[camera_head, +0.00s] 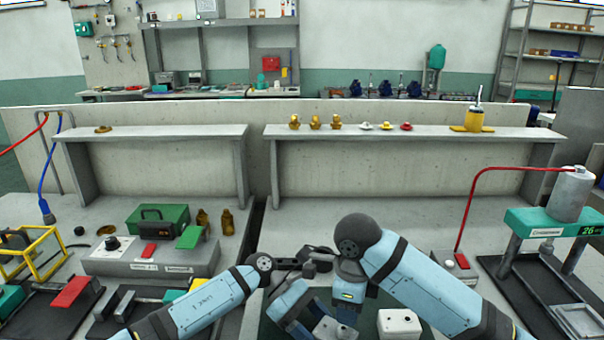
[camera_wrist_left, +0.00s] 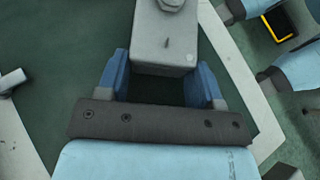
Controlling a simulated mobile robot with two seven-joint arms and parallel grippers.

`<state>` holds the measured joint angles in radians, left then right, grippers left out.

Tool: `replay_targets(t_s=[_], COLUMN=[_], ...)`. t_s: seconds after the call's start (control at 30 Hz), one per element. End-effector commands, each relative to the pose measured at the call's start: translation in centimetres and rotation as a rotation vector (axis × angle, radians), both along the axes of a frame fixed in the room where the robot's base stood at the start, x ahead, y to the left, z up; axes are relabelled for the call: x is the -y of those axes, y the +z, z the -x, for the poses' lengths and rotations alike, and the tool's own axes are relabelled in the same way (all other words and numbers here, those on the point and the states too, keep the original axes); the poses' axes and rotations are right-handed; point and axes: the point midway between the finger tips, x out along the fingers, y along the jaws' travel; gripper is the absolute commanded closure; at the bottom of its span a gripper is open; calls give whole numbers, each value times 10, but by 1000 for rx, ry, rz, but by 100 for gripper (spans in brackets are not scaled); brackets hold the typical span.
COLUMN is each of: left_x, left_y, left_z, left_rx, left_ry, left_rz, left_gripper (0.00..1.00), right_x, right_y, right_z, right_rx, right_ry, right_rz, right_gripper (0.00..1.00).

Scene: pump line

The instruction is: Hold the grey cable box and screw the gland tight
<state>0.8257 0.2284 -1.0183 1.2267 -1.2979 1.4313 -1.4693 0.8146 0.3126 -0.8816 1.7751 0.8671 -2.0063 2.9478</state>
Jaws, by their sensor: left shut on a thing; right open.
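The grey cable box (camera_wrist_left: 165,55) is between the blue fingers of my left gripper (camera_wrist_left: 165,80) in the left wrist view. The gripper is shut on it. A grey gland (camera_wrist_left: 171,5) shows at the box's far end, cut off by the top edge; how tight it sits cannot be told.
A pale box with dark holes (camera_head: 400,323) shows right of the grippers. A raised shelf (camera_head: 400,133) with brass fittings runs behind.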

Motion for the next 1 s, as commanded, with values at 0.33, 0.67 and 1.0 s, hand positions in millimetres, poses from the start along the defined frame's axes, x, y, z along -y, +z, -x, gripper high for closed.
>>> replay_targets(t_s=[0.33, 0.67, 1.0], left_x=[1, 1, 1], left_y=[3, 4, 4], left_z=[-3, -4, -4], left_rx=[1, 2, 2], left_ry=[7, 9, 10], left_rz=[3, 5, 5], left_gripper=[53, 53, 53], right_x=[-3, -11, -12], right_y=[-2, -9, -9], right_z=[4, 15, 18], right_rx=[-7, -10, -9], right_ry=[12, 16, 16], right_rz=[0, 0, -1], right_gripper=[57, 57, 57])
